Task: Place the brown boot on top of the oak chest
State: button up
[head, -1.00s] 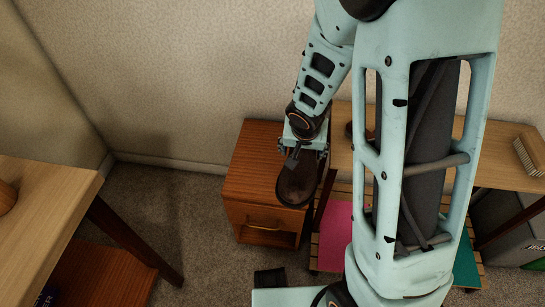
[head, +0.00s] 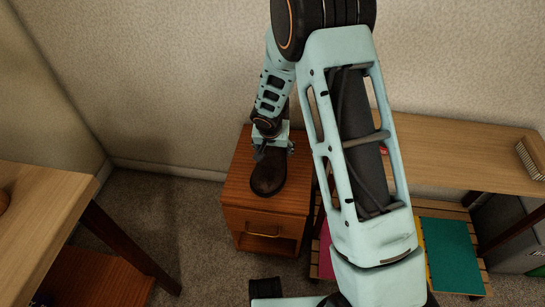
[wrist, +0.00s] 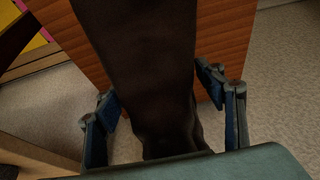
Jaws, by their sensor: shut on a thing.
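The brown boot (head: 268,182) is dark leather, with its toe toward the front of the chest. My gripper (head: 272,148) is shut on its upper part. The boot is over the top of the reddish-brown wooden chest (head: 238,190), which has one drawer and an open space below. I cannot tell whether the sole touches the top. In the wrist view the boot (wrist: 150,60) fills the space between the two fingers of my gripper (wrist: 160,100), and the chest top (wrist: 222,45) shows behind it. The boot's underside is hidden.
A wooden bench (head: 450,145) with a brush (head: 530,158) stands right of the chest. Below it is a slatted shelf with a teal folder (head: 450,255) and pink item (head: 340,265). A table (head: 40,205) stands at the left. Carpet lies between table and chest.

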aim_at(270, 150)
jog(key=shift+w+a+f, duration=0.1)
jog(key=shift+w+f, duration=0.1)
jog(key=shift+f, duration=0.05)
jog(key=shift+w+a+f+b, duration=0.15)
jog(key=shift+f+b, duration=0.55)
jog(key=shift+f, duration=1)
jog(key=shift+f, duration=0.2)
jog(key=o, duration=1.7)
jog(key=shift+r, duration=0.1)
jog(key=shift+r, duration=0.2)
jog(key=p+v, duration=0.3)
jog(key=v, duration=0.9)
jog(key=shift+f, duration=0.1)
